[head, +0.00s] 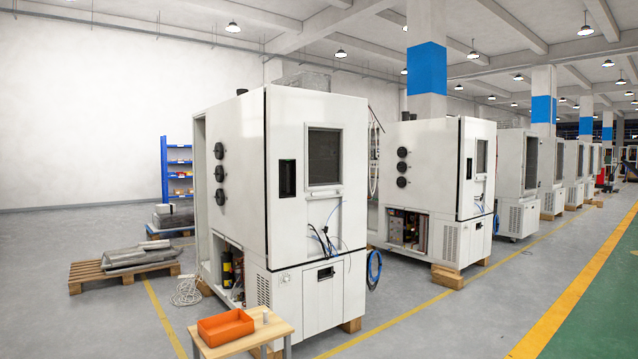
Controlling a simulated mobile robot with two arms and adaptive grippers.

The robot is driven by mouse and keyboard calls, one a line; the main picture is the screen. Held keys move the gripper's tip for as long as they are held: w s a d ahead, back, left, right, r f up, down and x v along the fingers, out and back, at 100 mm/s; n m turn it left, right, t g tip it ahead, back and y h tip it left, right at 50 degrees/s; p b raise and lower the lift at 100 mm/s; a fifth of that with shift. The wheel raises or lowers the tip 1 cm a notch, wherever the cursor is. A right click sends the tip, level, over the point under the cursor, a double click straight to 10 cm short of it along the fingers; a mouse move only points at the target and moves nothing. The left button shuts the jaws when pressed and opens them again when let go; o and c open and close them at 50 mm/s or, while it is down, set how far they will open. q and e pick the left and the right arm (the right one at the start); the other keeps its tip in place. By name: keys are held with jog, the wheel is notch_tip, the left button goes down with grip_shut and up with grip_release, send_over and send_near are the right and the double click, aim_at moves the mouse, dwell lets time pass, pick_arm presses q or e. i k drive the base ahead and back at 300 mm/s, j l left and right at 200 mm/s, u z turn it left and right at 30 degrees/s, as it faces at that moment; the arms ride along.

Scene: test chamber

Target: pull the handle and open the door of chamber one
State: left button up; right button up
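Several white test chambers stand in a row going back to the right. The nearest and largest chamber (235,205) is left of the middle. No number can be read on it, so I cannot confirm which is chamber one. Its front door (295,120) looks shut and has a dark window (324,157). A tall dark panel (287,178) sits left of the window. I cannot clearly make out a door handle. A small dark recessed pull (326,272) is on the lower front panel. Neither of my grippers is in view.
A small wooden table (283,326) with an orange bin (226,327) stands before the nearest chamber. Blue cables (374,270) hang at its right. A pallet with metal parts (125,265) is at left. A second chamber (425,185) stands behind. Floor at front right is clear.

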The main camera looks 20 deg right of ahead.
aim_at(302, 227)
jog(key=i+l+u, duration=0.1)
jog(key=i+l, duration=0.2)
jog(key=i, duration=0.15)
jog(key=i+l, duration=0.35)
jog(key=i+j+u, duration=0.05)
jog(key=i, duration=0.05)
